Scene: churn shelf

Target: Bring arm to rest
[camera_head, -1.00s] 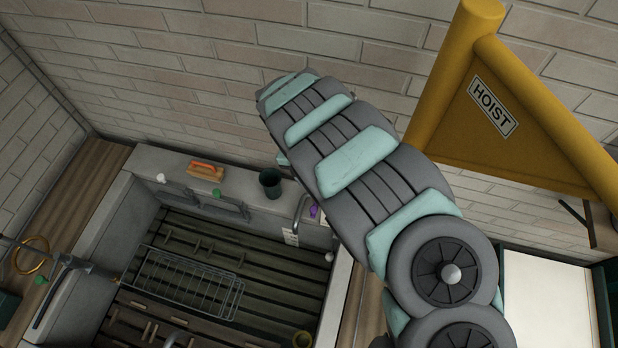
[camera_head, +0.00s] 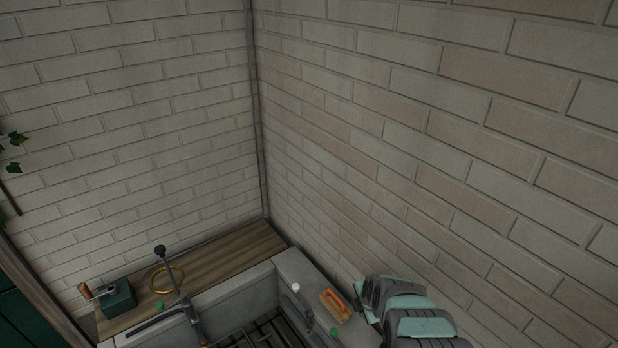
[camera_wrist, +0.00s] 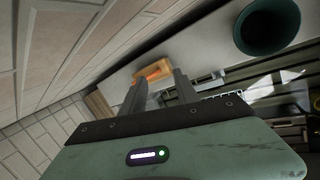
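My gripper (camera_wrist: 160,78) shows in the wrist view with its two dark fingers apart and nothing held between them. An orange-topped brush (camera_wrist: 152,70) appears beyond the fingertips, apart from them. In the head view my grey and mint arm (camera_head: 408,312) enters at the lower right, close to the brick wall; its gripper end is not visible there. The same brush (camera_head: 335,304) lies on the sink's back ledge, just left of the arm.
A dark green cup (camera_wrist: 267,22) is at the upper right of the wrist view. The stone sink (camera_head: 240,290) has a wooden counter (camera_head: 225,258) beside it, holding a green box (camera_head: 118,298) and a brass ring (camera_head: 167,280). Brick walls (camera_head: 400,120) meet in the corner behind.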

